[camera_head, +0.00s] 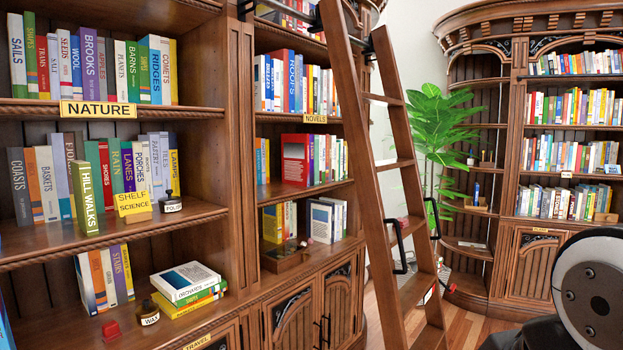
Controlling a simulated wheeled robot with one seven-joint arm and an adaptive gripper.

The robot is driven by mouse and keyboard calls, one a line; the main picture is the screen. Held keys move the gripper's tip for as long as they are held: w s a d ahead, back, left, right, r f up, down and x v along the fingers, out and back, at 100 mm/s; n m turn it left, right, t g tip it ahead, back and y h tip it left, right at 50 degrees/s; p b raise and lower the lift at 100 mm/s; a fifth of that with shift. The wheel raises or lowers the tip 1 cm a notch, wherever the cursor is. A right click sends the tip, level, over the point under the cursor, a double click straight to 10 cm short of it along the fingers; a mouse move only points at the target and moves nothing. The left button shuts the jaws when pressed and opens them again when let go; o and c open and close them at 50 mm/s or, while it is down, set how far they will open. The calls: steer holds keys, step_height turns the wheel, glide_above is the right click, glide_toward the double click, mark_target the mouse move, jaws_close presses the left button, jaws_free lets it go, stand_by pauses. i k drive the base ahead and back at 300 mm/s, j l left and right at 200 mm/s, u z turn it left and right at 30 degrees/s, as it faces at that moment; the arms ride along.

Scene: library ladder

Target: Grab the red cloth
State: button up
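A small red folded thing (111,331), which looks like the red cloth, lies at the front of the lower left shelf. It is left of a dark jar labelled "WAX" (149,313) and close to the shelf's front edge. It is small in the picture, so I cannot be sure of its material. A part of my arm shows at the lower right, far from the red thing. My gripper's fingers are not in view.
Stacked books (187,286) lie right of the jar. A plant (440,130) and a second bookcase (515,130) stand behind.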

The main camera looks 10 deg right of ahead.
mark_target(404, 223)
steer(key=i+l+z, duration=0.15)
steer(key=i+l, duration=0.55)
steer(key=i, duration=0.15)
